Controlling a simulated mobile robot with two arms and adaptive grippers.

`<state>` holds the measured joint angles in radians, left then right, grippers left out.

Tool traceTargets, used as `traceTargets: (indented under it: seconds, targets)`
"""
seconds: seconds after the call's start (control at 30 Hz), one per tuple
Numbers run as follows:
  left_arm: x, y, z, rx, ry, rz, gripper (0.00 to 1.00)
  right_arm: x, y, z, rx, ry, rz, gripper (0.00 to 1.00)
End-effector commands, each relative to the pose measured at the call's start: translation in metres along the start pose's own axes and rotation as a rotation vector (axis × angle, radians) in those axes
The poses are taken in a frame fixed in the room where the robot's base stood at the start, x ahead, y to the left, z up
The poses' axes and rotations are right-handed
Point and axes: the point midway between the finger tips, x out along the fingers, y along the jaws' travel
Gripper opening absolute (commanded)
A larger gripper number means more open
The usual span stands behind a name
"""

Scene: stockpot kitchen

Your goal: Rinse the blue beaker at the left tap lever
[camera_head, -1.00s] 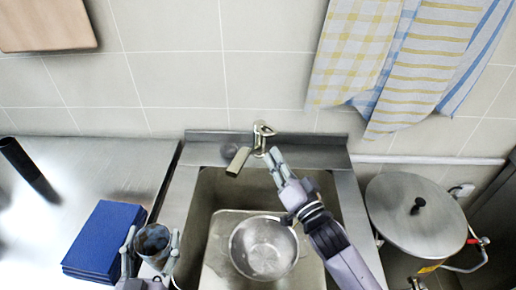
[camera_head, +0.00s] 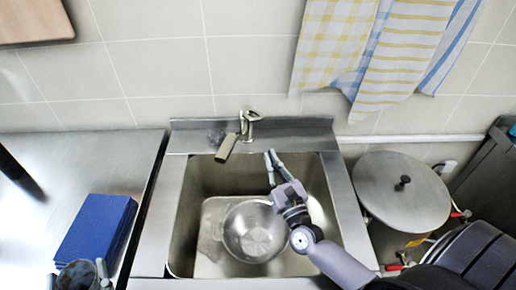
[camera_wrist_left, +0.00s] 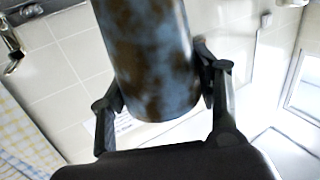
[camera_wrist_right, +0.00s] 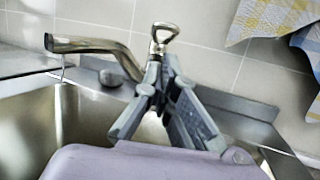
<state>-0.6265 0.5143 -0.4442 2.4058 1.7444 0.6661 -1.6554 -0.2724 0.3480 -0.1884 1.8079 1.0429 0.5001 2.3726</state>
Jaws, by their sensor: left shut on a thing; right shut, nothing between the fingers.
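The blue beaker (camera_head: 78,276) is at the lower left, in front of the blue book. In the left wrist view it is a blue-grey cylinder (camera_wrist_left: 150,50) with brown stains. My left gripper (camera_wrist_left: 160,88) is shut on its sides. The metal tap (camera_head: 246,120) stands behind the sink, its spout (camera_head: 226,148) pointing over the basin. Its loop-shaped lever (camera_wrist_right: 164,34) shows in the right wrist view. My right gripper (camera_head: 270,156) is empty, its fingers together, just in front of the tap. A thin line hangs below the spout; I cannot tell if it is water.
A metal bowl (camera_head: 254,231) sits in the sink (camera_head: 190,205). The blue book (camera_head: 97,230) lies on the left counter (camera_head: 75,160). A lidded stockpot (camera_head: 400,190) stands right of the sink. Cloths (camera_head: 370,50) hang on the wall.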

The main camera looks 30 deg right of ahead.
Motion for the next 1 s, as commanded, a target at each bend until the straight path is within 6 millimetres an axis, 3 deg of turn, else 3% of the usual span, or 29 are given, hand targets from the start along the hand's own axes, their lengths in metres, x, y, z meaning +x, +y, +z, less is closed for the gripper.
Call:
traceTargets:
  seconds: [0.2,0.43,0.6,1.0]
  targets:
    - [0.000,0.000,-0.018,0.000,0.001,0.000,0.33,0.043,0.001,0.005,-0.001,-0.004,0.000,0.00]
    - [0.000,0.000,-0.027,0.000,0.000,0.000,0.33,0.077,0.002,0.003,-0.003,-0.002,0.002,0.00]
    - [0.000,0.000,-0.029,0.000,0.000,0.000,0.33,0.087,0.002,0.002,-0.005,-0.001,0.003,0.00]
    - [0.000,0.000,-0.032,0.000,0.001,0.000,0.33,0.090,0.002,0.004,-0.004,0.004,0.002,0.00]
